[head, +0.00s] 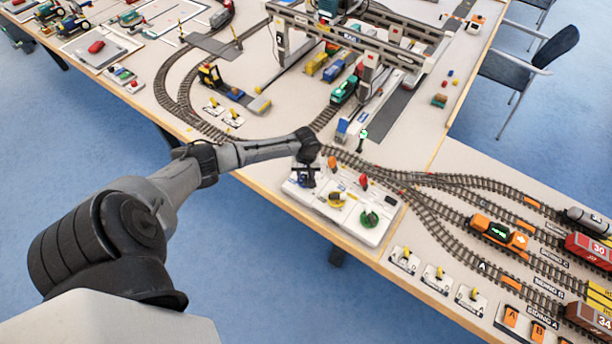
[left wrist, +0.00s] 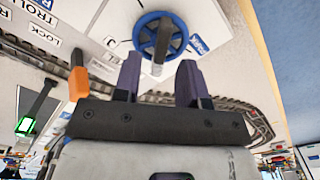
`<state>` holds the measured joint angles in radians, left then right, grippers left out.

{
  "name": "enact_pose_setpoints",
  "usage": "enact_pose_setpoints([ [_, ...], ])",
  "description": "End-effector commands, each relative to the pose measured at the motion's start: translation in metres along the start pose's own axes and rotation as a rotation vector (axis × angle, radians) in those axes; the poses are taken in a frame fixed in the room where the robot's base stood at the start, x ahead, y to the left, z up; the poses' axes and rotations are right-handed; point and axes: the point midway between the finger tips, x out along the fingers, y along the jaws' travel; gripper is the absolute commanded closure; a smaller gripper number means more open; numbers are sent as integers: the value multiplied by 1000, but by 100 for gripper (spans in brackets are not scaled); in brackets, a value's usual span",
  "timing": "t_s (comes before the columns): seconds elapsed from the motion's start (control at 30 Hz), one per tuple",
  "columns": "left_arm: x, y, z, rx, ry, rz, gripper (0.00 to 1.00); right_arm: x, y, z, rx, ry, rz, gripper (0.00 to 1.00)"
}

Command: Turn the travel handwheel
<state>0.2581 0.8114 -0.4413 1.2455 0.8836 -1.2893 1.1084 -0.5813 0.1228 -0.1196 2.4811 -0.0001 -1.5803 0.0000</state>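A white control panel (head: 330,219) at the table's front edge carries a yellow handwheel (head: 337,200) and a green handwheel (head: 369,218). My left gripper (head: 304,180) is over the panel's left end and hides much of what is beneath it. In the left wrist view a blue handwheel (left wrist: 151,28) with a grey upright handle (left wrist: 159,66) lies just beyond my left gripper (left wrist: 159,73). The two dark fingers are apart, with the handle showing between their tips; I see no contact. I cannot read which wheel is labelled travel. My right gripper is not in view.
An orange lever (head: 332,163) and a red lever (head: 363,181) rise from the panel's back. An orange-tipped lever (left wrist: 78,82) stands left of my fingers in the left wrist view. Tracks (head: 420,185) and a gantry crane (head: 350,40) lie behind.

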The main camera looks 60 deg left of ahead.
Motion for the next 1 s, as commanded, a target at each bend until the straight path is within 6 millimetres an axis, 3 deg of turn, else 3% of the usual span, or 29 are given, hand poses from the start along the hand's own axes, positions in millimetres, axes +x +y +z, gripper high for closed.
enact_pose_setpoints([
  [0.2,19,0,0,1,-1,-1,62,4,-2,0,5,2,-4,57],
  [0.63,23,0,0,1,0,0,63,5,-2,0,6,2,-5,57],
  [1.0,22,0,0,1,0,0,98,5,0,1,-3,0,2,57],
])
